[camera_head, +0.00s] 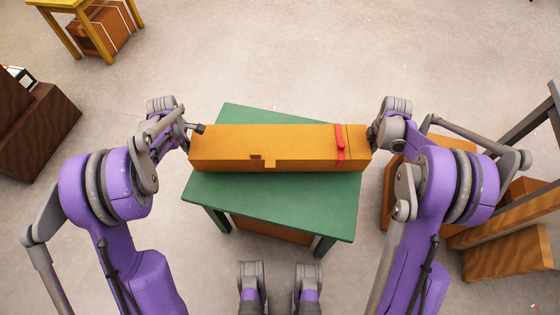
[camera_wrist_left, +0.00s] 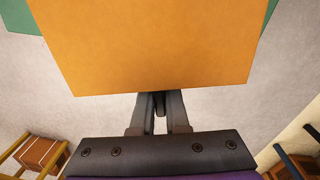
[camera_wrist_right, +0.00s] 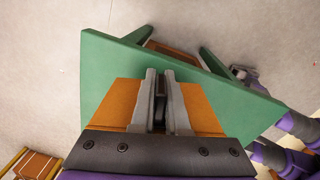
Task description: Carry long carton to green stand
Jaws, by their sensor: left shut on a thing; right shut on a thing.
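The long orange carton (camera_head: 250,148), with a red band near its right end, lies level across the green stand (camera_head: 290,205) in the head view. Both its ends reach near or past the stand's side edges. I cannot tell whether its underside touches the top. My left gripper (camera_head: 193,133) is shut on its left end; the carton (camera_wrist_left: 155,45) fills the upper left wrist view above the fingers (camera_wrist_left: 161,108). My right gripper (camera_head: 373,135) is shut on its right end; in the right wrist view the fingers (camera_wrist_right: 160,95) overlap the carton (camera_wrist_right: 200,108), with the green top (camera_wrist_right: 105,75) beyond.
A yellow table (camera_head: 60,35) with a brown box (camera_head: 103,28) under it stands at the upper left. A dark brown crate (camera_head: 35,130) is at the left edge. Wooden furniture (camera_head: 510,255) stands close behind my right arm. The floor beyond the stand is clear.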

